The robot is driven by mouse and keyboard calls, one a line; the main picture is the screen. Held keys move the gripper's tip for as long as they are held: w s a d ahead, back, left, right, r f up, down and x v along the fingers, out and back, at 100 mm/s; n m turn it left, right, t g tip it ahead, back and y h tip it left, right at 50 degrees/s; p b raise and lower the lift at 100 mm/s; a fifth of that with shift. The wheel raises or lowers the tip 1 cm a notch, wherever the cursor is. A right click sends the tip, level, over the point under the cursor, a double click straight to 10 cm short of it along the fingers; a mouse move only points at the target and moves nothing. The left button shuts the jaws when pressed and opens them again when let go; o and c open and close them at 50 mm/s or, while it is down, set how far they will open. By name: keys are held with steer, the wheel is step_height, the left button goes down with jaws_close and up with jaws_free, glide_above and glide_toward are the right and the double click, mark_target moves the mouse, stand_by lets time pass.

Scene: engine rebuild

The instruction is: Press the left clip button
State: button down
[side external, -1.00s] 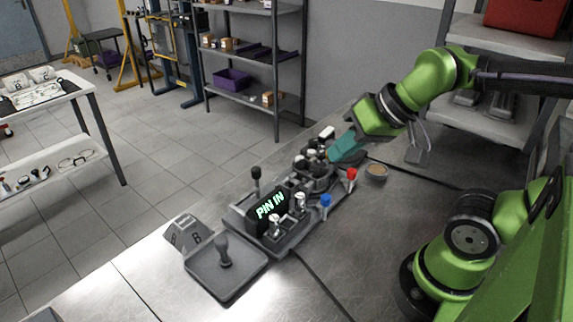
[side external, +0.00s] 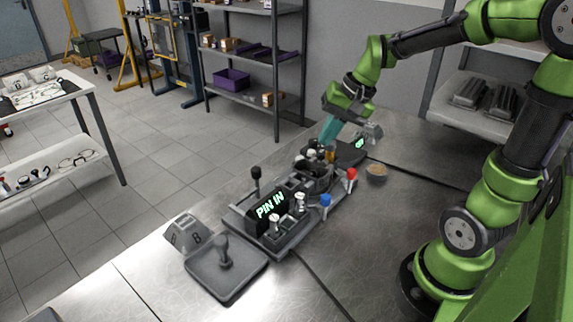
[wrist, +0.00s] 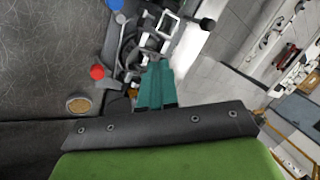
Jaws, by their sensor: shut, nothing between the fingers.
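My gripper (side external: 325,141) has teal fingers that are together and hold nothing. It points down at the far end of the grey engine fixture (side external: 236,220), just above or beside its cluster of small posts (side external: 315,155); contact cannot be told. The wrist view shows the shut fingers (wrist: 157,66) close to pale and dark fixture parts (wrist: 134,50). A display (side external: 271,206) reading "PIN IN" stands on the near part of the fixture. A second small green-lit display (side external: 360,143) is right of the fingers. I cannot make out which part is the left clip button.
A red-topped post (side external: 352,174) and a blue-topped post (side external: 326,200) stand along the fixture's right side. A small round dish (side external: 376,169) is right of them. A grey tray (side external: 225,275) with a knobbed peg and a block marked B (side external: 185,233) lie in front.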

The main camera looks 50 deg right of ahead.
steer(key=w+d+f+m+t+y, duration=0.2)
steer(key=w+d+f+m+y, duration=0.2)
steer(key=w+d+m, duration=0.4)
steer(key=w+d, duration=0.4)
steer(key=d, duration=0.2)
steer(key=shift+w, duration=0.15)
glide_toward(311, 153)
steer(key=shift+w+a+f, duration=0.45)
steer(key=shift+w+a, duration=0.15)
steer(key=shift+w, duration=0.15)
steer(key=shift+w+a+f, duration=0.45)
steer(key=shift+w+a, duration=0.15)
steer(key=shift+w, duration=0.15)
steer(key=shift+w+a+f, duration=0.4)
steer(key=shift+w+a, duration=0.2)
steer(key=shift+w, duration=0.15)
steer(key=shift+f, duration=0.15)
steer(key=shift+f, duration=0.25)
steer(key=shift+f, duration=0.2)
